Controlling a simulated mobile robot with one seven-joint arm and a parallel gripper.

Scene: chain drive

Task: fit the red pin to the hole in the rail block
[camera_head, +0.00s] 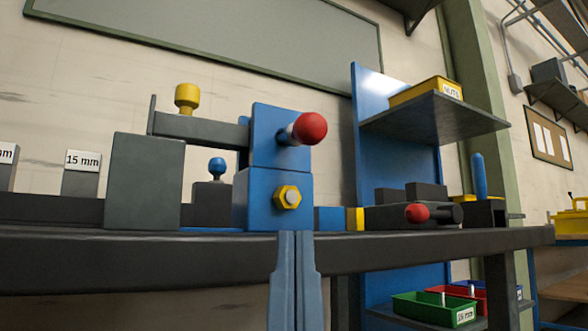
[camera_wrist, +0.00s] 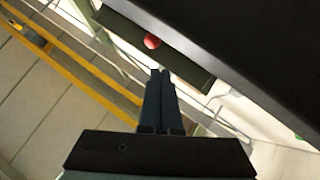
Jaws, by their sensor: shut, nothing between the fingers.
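A red ball-headed pin (camera_head: 310,128) with a short pale shaft stands out from the upper part of the blue block (camera_head: 262,200). A second red knob (camera_head: 417,213) sits on a dark cylinder farther right on the bench. I cannot tell for certain which one is the task's red pin, and no open hole shows clearly. My gripper (camera_head: 296,234) points up in front of the bench edge, below the blue block, its fingers together and empty. In the wrist view my gripper (camera_wrist: 160,72) is also shut, with a red ball (camera_wrist: 152,41) just beyond its tips, apart from them.
The dark bench edge (camera_head: 130,262) runs behind my fingers. A yellow hex nut (camera_head: 288,197) is on the blue block's face. A grey arm with a yellow knob (camera_head: 187,97) is to the left. A shelf (camera_head: 435,118) and green bin (camera_head: 425,306) are right. Space before the bench is clear.

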